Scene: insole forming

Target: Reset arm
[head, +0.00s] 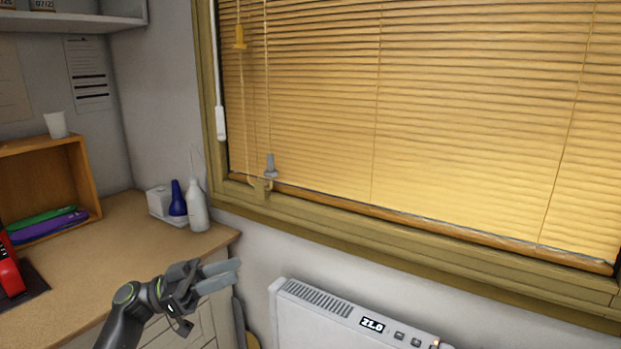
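My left gripper (237,270) is in the lower left part of the head view, with its arm coming up from the bottom edge. It is in front of the right edge of the wooden desk (110,245). Its two grey fingers point right and lie close together, with nothing seen between them. From this angle I cannot tell whether they meet. My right gripper is not in view.
A white heater (325,310) with a lit display stands below the window blind (430,110). A white bottle (196,207) and a blue bottle (177,198) stand at the desk's back corner. A wooden box (78,150) and a red object (9,270) are at the left.

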